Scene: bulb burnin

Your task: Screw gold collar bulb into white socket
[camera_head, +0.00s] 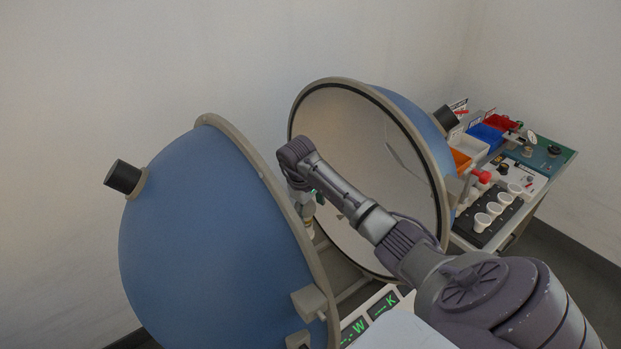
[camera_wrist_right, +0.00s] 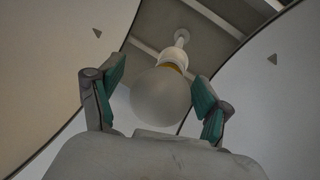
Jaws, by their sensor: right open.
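A frosted round bulb (camera_wrist_right: 160,98) with a gold collar (camera_wrist_right: 169,67) shows in the right wrist view. Its collar end meets a white socket (camera_wrist_right: 174,54) on a thin post, and the bulb appears in line with it. How far the collar sits inside the socket cannot be told. My right gripper (camera_wrist_right: 159,72) is open, with its teal finger pads on either side of the bulb and visible gaps to it. In the head view the right gripper (camera_head: 305,202) is between two blue half-spheres, and bulb and socket are mostly hidden there. My left gripper is out of view.
The left half-sphere (camera_head: 200,240) and right half-sphere (camera_head: 365,150) stand open around my right arm, their rims close to it. A green-lit display (camera_head: 370,318) is below. At right, a bench carries a black rack (camera_head: 487,230) with several white cups, and colored bins (camera_head: 487,136).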

